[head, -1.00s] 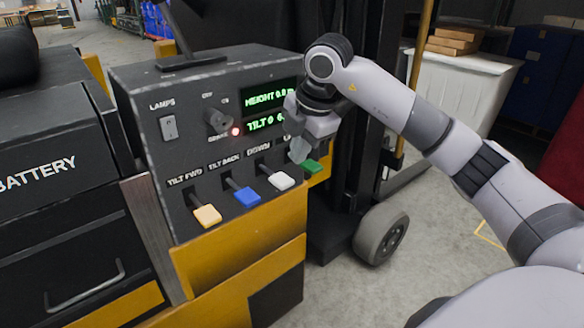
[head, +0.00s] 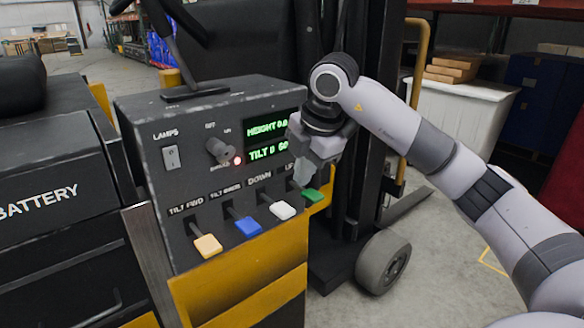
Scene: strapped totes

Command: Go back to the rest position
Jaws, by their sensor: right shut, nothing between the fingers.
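My right gripper (head: 304,176) is shut and empty. It points down in front of the right side of the black control box (head: 150,115), just above the green lever (head: 311,195). I cannot tell whether it touches that lever. The box also carries a yellow lever (head: 207,245), a blue lever (head: 247,227) and a white lever (head: 282,210). A green display (head: 268,140) shows height and tilt, partly covered by my gripper. A red light (head: 238,161) glows beside the key switch (head: 220,149). My left gripper is out of view.
The battery housing (head: 50,200) stands at the left. The dark mast (head: 370,110) and a grey wheel (head: 383,262) are behind my right arm. A white bin (head: 455,125) with cardboard boxes (head: 452,68) stands at the back right. Grey floor shows at the lower right.

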